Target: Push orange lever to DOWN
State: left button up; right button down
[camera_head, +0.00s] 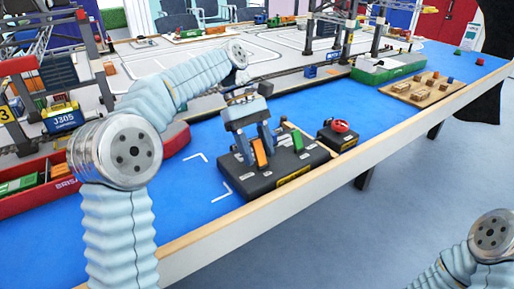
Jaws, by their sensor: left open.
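The orange lever (260,153) stands tilted on the black control box (290,177) at the table's front edge. My left gripper (256,142) is above the box, pointing down, with its fingers apart. The orange lever shows close to and between the fingertips; I cannot tell whether they touch it. A green lever (297,141) stands just right of it on the same box. My right gripper is outside the picture; only part of my right arm shows at the bottom right.
A small box with a red button (339,126) stands right of the control box. A tray with several wooden blocks (420,90) lies farther right. A red boat (40,188) is at left, a green one (385,68) at the back. The blue mat (195,185) between is mostly clear.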

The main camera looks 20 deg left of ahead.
aim_at(257, 143)
pick_arm(q)
jog(key=shift+r, duration=0.3)
notch_tip(257, 143, up, 3)
jog(key=shift+s, duration=0.1)
jog(key=s+d+r, duration=0.2)
jog(key=s+r, duration=0.2)
jog(key=s, duration=0.2)
jog(key=s+d+r, duration=0.2)
jog(key=s+r, duration=0.3)
jog(key=s, duration=0.2)
jog(key=shift+d+r+b, duration=0.2)
jog(key=shift+d+b, duration=0.1)
jog(key=shift+b, duration=0.1)
dwell(2.6)
